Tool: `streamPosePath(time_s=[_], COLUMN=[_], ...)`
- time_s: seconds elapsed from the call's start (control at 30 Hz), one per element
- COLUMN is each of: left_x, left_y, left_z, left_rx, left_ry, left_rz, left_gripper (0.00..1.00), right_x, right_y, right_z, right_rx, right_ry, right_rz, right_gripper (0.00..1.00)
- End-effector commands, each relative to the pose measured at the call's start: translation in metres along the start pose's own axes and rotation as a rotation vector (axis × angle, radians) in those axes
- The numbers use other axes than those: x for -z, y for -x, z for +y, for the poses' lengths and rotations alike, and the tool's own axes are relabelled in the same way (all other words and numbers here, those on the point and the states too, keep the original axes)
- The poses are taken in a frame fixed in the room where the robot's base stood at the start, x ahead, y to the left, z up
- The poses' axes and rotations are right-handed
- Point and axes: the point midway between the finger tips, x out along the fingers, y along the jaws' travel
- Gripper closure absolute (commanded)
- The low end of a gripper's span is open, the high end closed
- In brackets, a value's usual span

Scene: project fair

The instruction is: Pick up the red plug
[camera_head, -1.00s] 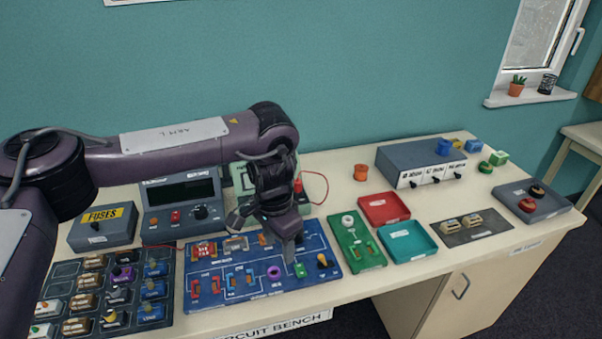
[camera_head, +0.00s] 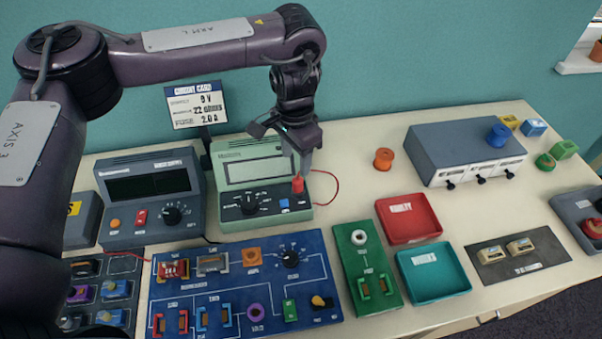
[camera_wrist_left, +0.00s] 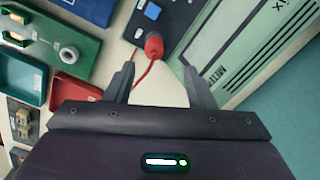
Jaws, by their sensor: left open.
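The red plug (camera_head: 297,185) stands on the front right of the green multimeter (camera_head: 262,165), with a red lead running off it. My left gripper (camera_head: 303,165) is just above and behind the plug in the head view, pointing down. In the left wrist view the red plug (camera_wrist_left: 154,45) shows beyond the two open fingers (camera_wrist_left: 158,80), roughly centred between them and apart from both. The fingers hold nothing. My right gripper is not in view.
A blue circuit board (camera_head: 240,290) lies in front of the meter. A power supply (camera_head: 150,190) stands left and a sign (camera_head: 196,105) behind. A green board (camera_head: 366,270), red tray (camera_head: 408,218) and teal tray (camera_head: 433,272) lie right. An orange spool (camera_head: 383,158) stands on clear bench.

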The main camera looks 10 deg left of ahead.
Motion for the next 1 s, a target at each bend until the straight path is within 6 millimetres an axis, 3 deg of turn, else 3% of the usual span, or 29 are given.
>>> streamPosePath(time_s=[0.1,0.2,0.57,0.8,1.0], left_x=[-0.001,0.0,0.002,0.002,0.002], left_y=[-0.015,-0.023,-0.064,-0.067,-0.067], left_z=[0.001,0.003,0.007,0.007,0.007], left_rx=[-0.003,-0.004,0.0,0.0,0.0], left_ry=[0.001,0.0,0.001,0.0,0.0], left_rz=[-0.003,-0.003,-0.003,-0.001,-0.001], left_gripper=[0.51,0.51,0.51,0.51,0.77], right_x=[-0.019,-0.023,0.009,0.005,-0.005], right_y=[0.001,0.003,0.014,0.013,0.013], right_z=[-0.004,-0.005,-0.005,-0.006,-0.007], right_rx=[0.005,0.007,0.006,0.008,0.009], right_ry=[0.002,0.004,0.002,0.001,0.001], right_rz=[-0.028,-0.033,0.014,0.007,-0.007], right_gripper=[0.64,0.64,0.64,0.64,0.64])
